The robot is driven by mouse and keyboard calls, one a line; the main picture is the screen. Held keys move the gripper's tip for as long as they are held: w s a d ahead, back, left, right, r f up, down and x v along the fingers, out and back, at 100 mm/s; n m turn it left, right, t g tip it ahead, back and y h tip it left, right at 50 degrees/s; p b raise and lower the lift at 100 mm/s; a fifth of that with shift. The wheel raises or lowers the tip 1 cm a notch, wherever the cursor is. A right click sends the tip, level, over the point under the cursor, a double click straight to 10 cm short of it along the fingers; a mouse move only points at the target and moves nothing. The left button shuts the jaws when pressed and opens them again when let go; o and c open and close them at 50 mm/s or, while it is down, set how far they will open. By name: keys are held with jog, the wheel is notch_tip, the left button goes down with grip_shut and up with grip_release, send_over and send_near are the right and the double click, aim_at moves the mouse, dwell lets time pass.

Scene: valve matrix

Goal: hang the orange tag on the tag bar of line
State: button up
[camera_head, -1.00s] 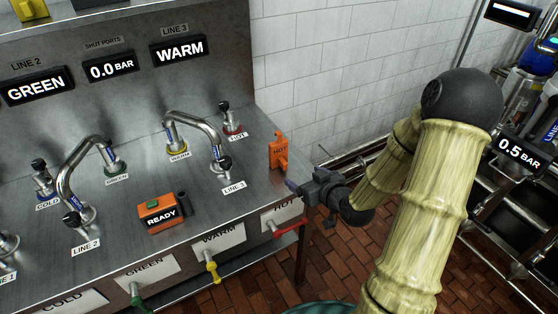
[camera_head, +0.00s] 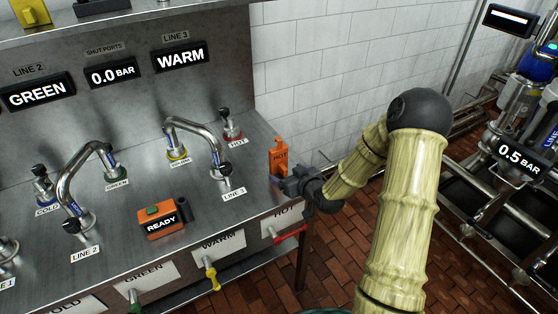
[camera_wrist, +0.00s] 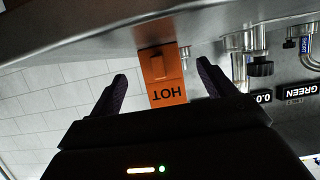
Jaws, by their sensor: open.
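The orange tag (camera_head: 280,152), marked HOT, stands upright at the right edge of the steel bench (camera_head: 120,210). My gripper (camera_head: 281,182) is at the tag's lower right side in the head view, and parts of the tag are hidden behind it. In the wrist view the tag (camera_wrist: 166,93) appears upside down between the two open fingers (camera_wrist: 161,75), with a visible gap on the left and the right finger close beside it. The gripper holds nothing. I cannot make out a tag bar for certain in either view.
Curved steel pipes (camera_head: 72,180) join ports on the bench. An orange READY box (camera_head: 161,220) sits near its front. Coloured handles, such as the red one (camera_head: 290,233), stick out of the front face. A white tiled wall (camera_head: 330,60) is behind; brick floor lies right.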

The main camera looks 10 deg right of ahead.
aim_at(281, 169)
jog(key=shift+w, duration=0.1)
jog(key=p+x, duration=0.1)
jog(key=x, duration=0.4)
jog(key=shift+f, duration=0.15)
dwell(0.3)
jog(key=c, duration=1.2)
